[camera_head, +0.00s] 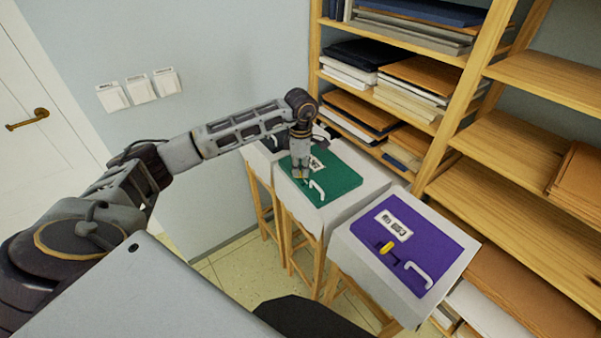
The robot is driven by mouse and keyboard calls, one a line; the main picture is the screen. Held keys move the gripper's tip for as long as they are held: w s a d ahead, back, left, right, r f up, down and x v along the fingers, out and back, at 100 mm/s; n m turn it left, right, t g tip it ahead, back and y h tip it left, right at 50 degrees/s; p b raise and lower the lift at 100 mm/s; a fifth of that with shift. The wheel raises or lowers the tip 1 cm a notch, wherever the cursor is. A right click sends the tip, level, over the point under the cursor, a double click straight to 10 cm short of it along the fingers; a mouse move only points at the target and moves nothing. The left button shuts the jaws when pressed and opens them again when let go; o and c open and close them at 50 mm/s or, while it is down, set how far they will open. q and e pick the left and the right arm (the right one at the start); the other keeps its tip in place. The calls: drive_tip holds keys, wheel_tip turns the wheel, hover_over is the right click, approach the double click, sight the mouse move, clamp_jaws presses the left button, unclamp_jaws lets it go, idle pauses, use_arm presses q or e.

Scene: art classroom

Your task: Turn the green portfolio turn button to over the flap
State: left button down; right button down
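The green portfolio (340,178) lies flat on a white-topped wooden stand in the middle of the view. It has a white label near its upper left part and a white handle (317,190) at its front edge. My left gripper (302,176) points down over the portfolio's left part, just left of the handle. Its fingers are small here, and I cannot tell whether they are open or touching the portfolio. The green portfolio's turn button is not distinguishable and is probably hidden by the gripper. My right gripper is not in view.
A purple portfolio (436,239) with a yellow turn button (386,247) and white handle lies on a stand to the right. A dark portfolio (268,143) lies behind my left arm. Wooden shelves (520,150) stand close behind. Three wall switches (140,89) are at left.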

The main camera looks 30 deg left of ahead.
use_arm(q)
drive_tip(key=n, duration=0.1)
drive_tip(key=n+b, duration=0.1)
drive_tip(key=n, duration=0.1)
drive_tip(key=shift+w+a+n, duration=0.15)
drive_tip(key=shift+n, duration=0.15)
drive_tip(key=shift+w+a+n+b, duration=0.15)
drive_tip(key=shift+n+b, duration=0.5)
drive_tip(key=shift+n, duration=1.15)
drive_tip(key=c, duration=1.6)
unclamp_jaws()
drive_tip(key=shift+c, duration=0.2)
wheel_tip(320, 180, up, 12)
